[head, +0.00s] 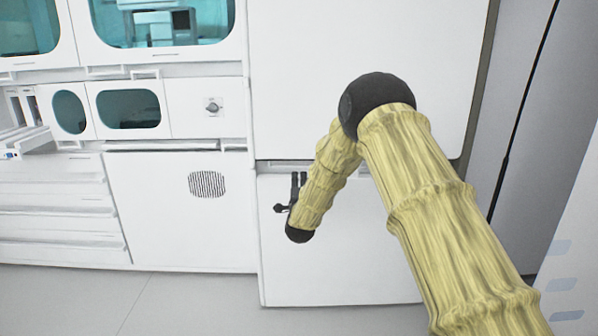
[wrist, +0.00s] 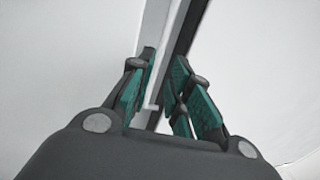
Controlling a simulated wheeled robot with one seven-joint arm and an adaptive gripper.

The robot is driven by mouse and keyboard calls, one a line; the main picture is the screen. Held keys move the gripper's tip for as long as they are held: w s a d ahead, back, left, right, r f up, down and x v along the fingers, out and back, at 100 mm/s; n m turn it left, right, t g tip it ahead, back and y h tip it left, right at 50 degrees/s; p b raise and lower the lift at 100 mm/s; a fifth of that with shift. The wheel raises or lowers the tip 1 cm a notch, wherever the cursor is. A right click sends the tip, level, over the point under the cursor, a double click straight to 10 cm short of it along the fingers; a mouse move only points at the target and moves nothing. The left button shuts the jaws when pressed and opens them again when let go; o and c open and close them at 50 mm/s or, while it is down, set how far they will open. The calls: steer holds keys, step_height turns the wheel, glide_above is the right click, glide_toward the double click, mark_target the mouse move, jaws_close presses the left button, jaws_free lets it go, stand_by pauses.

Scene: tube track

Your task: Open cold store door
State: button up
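A tall white cabinet fills the middle of the head view, with a large upper door panel (head: 365,50) and a lower panel (head: 350,265). Both look closed; no label shows which is the cold store door. A dark gap with a pale ledge (head: 275,168) runs between the panels. My gripper (head: 296,180) is in front of the lower panel's upper left part, just below that gap. In the wrist view its teal-padded fingers (wrist: 163,75) are apart, with a thin pale strip (wrist: 154,90) and a dark seam between them. Contact with the strip cannot be told.
White cabinets with a vented panel (head: 160,205), dark windows (head: 128,108) and drawers stand to the left. A grey wall panel (head: 530,100) is at the right. The grey floor (head: 150,300) in front is clear. My forearm hides part of the cabinet.

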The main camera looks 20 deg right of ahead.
mark_target(299, 167)
steer(key=b+x, duration=0.1)
steer(key=x, duration=0.8)
steer(key=shift+b, duration=0.35)
jaws_close()
